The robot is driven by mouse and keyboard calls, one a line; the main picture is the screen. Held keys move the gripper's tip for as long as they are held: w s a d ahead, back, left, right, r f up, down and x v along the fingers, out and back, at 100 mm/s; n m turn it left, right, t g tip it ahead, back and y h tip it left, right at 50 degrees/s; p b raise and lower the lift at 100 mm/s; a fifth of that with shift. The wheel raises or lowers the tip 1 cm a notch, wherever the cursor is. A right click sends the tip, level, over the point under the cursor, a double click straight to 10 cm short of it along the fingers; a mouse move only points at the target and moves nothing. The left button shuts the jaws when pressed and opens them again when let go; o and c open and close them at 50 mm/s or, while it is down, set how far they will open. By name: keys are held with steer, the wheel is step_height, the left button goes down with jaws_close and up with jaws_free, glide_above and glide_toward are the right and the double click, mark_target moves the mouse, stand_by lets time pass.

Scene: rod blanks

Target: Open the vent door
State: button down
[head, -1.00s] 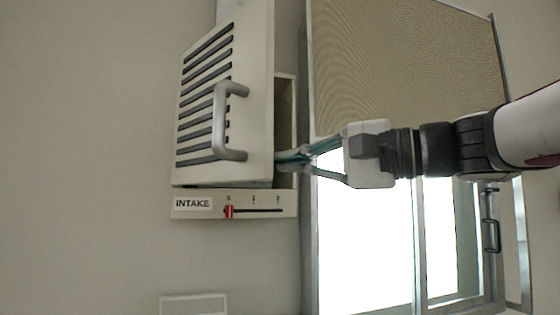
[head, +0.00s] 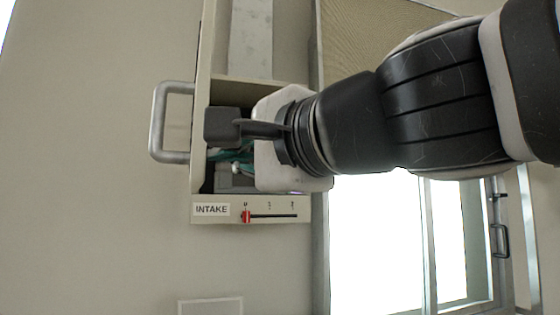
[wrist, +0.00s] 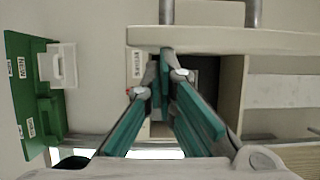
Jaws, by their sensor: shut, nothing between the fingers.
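The vent door (head: 201,75) stands swung far out from the cream vent housing (head: 262,92), seen nearly edge-on in the head view. Its grey bar handle (head: 157,122) sticks out to the left. In the wrist view the door (wrist: 220,40) is a pale bar across the top, with two handle posts above it. My gripper (wrist: 165,62) is shut and empty, its teal fingers at the housing's dark opening (wrist: 207,75). The tips appear close to the door's inner side; contact cannot be told. In the head view my wrist hides most of the fingers (head: 232,158).
Below the opening is an INTAKE panel (head: 270,206) with a red slider (head: 246,217) at the scale's left end. A bright window (head: 375,240) lies to the right. The wrist view shows a green board (wrist: 35,95) at left. Wall left of the door is clear.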

mark_target(200, 159)
steer(key=shift+s+a, duration=0.35)
steer(key=shift+a, duration=0.45)
steer(key=shift+s+a, duration=0.35)
steer(key=shift+a, duration=0.4)
